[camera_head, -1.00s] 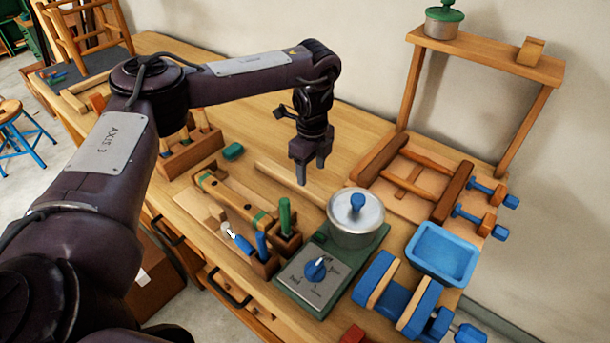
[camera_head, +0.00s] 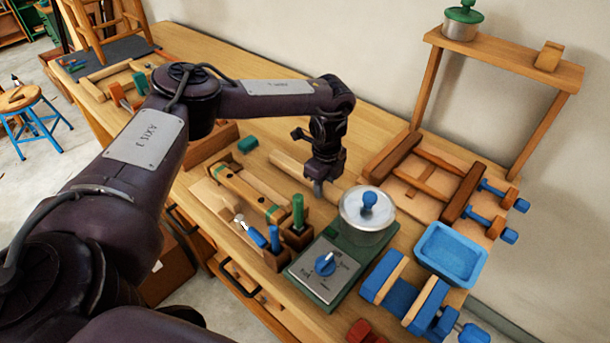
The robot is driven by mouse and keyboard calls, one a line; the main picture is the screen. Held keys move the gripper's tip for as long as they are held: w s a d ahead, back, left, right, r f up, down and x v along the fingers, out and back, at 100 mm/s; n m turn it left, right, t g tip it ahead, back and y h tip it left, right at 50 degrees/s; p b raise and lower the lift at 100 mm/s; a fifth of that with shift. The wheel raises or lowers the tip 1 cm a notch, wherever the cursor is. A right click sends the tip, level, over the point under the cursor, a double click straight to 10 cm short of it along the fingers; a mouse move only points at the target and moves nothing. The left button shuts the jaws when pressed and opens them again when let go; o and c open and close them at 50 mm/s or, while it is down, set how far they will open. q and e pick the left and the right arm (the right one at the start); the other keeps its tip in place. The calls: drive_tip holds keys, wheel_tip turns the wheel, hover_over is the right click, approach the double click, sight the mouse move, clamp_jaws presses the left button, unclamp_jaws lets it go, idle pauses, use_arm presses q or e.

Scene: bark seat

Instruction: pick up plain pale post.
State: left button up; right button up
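A plain pale post (camera_head: 286,169) lies flat on the wooden workbench, behind the tool block and left of the steel pot. My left gripper (camera_head: 318,186) points down at the post's right-hand part, with its fingertips at the height of the post or very close to it. The gripper hides part of the post there. I see only one finger clearly, so I cannot tell whether the fingers are open or shut, or whether they touch the post. My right gripper is not in view.
A lidded steel pot (camera_head: 366,214) on a green scale-like base stands close right of the gripper. A brown wooden frame (camera_head: 390,155) lies behind. A tool block (camera_head: 287,244) with upright handles is in front. A blue tray (camera_head: 451,253) sits at right.

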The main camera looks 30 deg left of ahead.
use_arm(q)
drive_tip(key=c, duration=0.5)
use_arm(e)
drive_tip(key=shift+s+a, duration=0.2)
use_arm(q)
drive_tip(key=shift+r, duration=0.15)
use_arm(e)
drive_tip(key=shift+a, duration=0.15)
use_arm(q)
drive_tip(key=shift+w+r, duration=0.1)
drive_tip(key=shift+r, duration=0.55)
wheel_tip(320, 180, up, 7)
drive_tip(key=shift+r+b, duration=0.1)
drive_tip(key=shift+b, duration=0.6)
drive_tip(key=shift+r+p, duration=1.3)
drive_tip(key=shift+r, duration=4.4)
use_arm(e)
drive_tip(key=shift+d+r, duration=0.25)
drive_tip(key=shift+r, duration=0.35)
